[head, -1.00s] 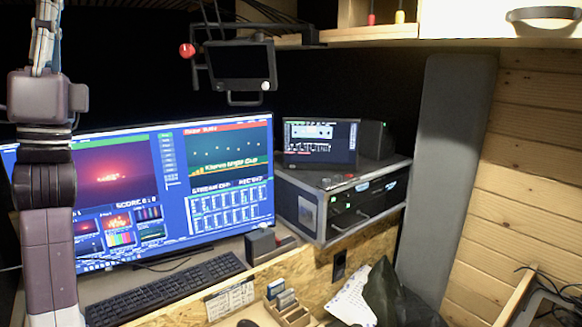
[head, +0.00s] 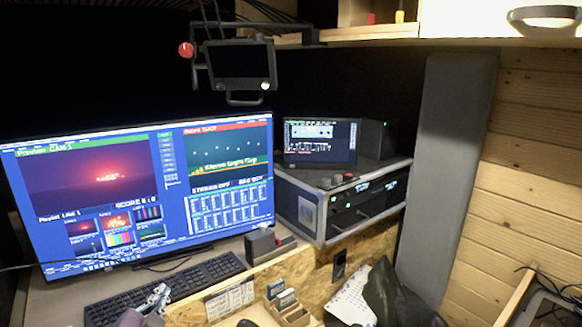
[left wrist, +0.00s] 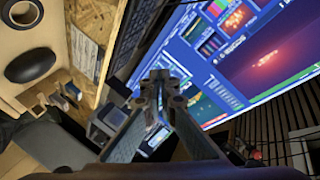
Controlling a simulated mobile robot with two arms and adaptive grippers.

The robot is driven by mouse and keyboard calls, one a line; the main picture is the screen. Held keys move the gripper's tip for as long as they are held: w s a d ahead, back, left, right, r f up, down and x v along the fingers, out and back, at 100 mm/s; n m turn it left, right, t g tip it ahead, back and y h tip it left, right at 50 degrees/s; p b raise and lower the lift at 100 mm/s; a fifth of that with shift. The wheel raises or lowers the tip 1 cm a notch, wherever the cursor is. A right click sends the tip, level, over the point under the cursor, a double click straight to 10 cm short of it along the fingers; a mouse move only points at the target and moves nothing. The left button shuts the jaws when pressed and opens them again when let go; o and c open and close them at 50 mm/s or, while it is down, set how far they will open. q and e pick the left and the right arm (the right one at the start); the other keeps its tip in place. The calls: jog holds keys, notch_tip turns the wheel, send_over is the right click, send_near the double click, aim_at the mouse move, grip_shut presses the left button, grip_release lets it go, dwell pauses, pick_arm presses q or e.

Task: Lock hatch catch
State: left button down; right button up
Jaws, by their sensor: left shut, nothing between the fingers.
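I cannot make out a hatch or its catch for certain in either view. My left gripper (head: 158,294) is low in the head view, in front of the keyboard (head: 165,285). In the left wrist view its two fingers (left wrist: 161,78) meet at their tips, shut and empty. My right gripper is in neither view.
A large lit monitor (head: 110,190) stands behind the keyboard. A black equipment case (head: 308,212) with a small screen (head: 320,142) on it stands right of it. A small display (head: 238,64) hangs above, beside a red knob (head: 186,49). A wooden organiser (head: 290,310) sits at the front.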

pick_arm(q)
jog(key=s+d+f+n+g, duration=0.1)
jog(key=s+f+g, duration=0.1)
jog(key=s+f, duration=0.2)
jog(key=s+d+f+n+g, duration=0.1)
jog(key=s+f+g, duration=0.1)
jog(key=s+f, duration=0.2)
jog(key=s+d+f+n+g+h, duration=0.1)
jog(key=s+f, duration=0.4)
jog(key=f, duration=0.2)
jog(key=shift+d+f+g, duration=0.25)
jog(key=shift+d+g, duration=0.05)
jog(key=shift+g, duration=0.1)
jog(key=s+d+f+n+g+h, duration=0.1)
jog(key=s+d+f+n+g, duration=0.2)
jog(key=s, duration=0.6)
jog(key=s+d+f+g, duration=0.1)
jog(key=s+f+g, duration=0.3)
jog(key=s, duration=0.5)
notch_tip(320, 180, down, 27)
jog(key=s, duration=0.2)
jog(key=s+a+f+g, duration=0.1)
jog(key=s+a+f, duration=0.2)
jog(key=s+f, duration=1.4)
jog(key=shift+s, duration=0.25)
